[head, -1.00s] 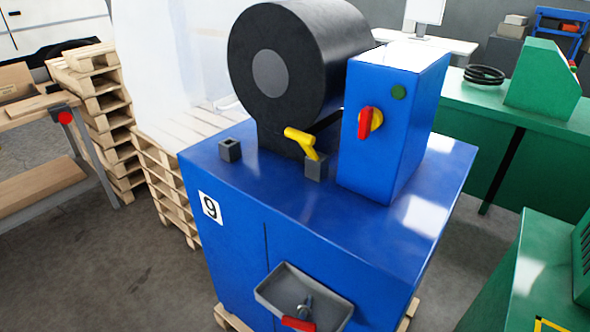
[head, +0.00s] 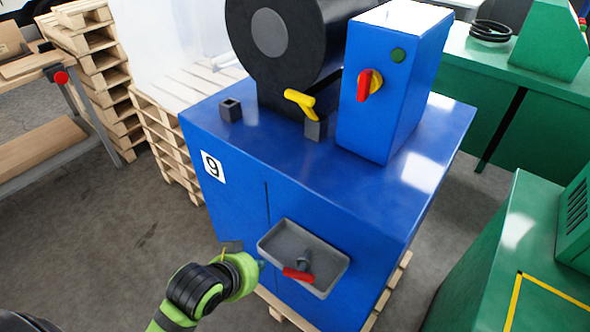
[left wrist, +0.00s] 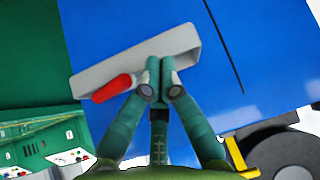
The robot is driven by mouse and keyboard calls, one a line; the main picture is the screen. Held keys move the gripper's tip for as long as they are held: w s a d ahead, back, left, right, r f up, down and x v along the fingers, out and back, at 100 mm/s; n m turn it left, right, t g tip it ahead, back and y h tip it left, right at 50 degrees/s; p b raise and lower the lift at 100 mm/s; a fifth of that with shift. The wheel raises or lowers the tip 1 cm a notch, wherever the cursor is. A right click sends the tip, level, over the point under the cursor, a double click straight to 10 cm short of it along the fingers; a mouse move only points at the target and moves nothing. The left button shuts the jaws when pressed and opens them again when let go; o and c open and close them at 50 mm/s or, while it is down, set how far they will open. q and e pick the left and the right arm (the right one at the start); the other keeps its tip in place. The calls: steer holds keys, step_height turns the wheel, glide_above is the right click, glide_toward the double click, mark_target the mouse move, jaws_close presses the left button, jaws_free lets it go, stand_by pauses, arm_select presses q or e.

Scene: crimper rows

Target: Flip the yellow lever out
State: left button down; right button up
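The yellow lever (head: 300,103) is on top of the blue machine (head: 225,240) marked 9. It rises from a small dark block (head: 314,130) and slants up to the left, in front of the black drum (head: 300,45). My left gripper (head: 262,266) is low at the machine's front, just left of the grey tray, well below the lever. In the left wrist view its two teal fingers (left wrist: 159,78) meet at the tips, with nothing seen between them. My right gripper is not in view.
The grey tray (head: 277,239) sticks out from the machine's front and holds a red-handled tool (head: 298,274). A blue box with a red switch (head: 364,86) stands right of the lever. Another dark block (head: 230,110) is left. Pallets (head: 105,95) and green benches (head: 520,250) flank the machine.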

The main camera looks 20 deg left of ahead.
arm_select(q)
steer(key=w+r+t, duration=0.2)
steer(key=w+r, duration=0.2)
steer(key=w+r+t+h, duration=0.1)
steer(key=w+r+t, duration=0.1)
steer(key=w+r, duration=0.2)
steer(key=w+r+t+h, duration=0.1)
steer(key=w+r, duration=0.3)
steer(key=r, duration=0.1)
steer(key=shift+w+a+m+t, duration=0.3)
steer(key=shift+a+t, duration=0.1)
steer(key=t+h, duration=0.2)
steer(key=t, duration=0.1)
glide_toward(296, 97)
step_height(296, 97, down, 4)
steer(key=d, duration=0.1)
step_height(296, 97, up, 7)
steer(key=w+m+t+h, duration=0.1)
steer(key=w+t, duration=0.1)
steer(key=shift+a+r+h, duration=0.2)
steer(key=shift+a+h, duration=0.1)
steer(key=shift+a, duration=0.1)
steer(key=shift+w, duration=0.1)
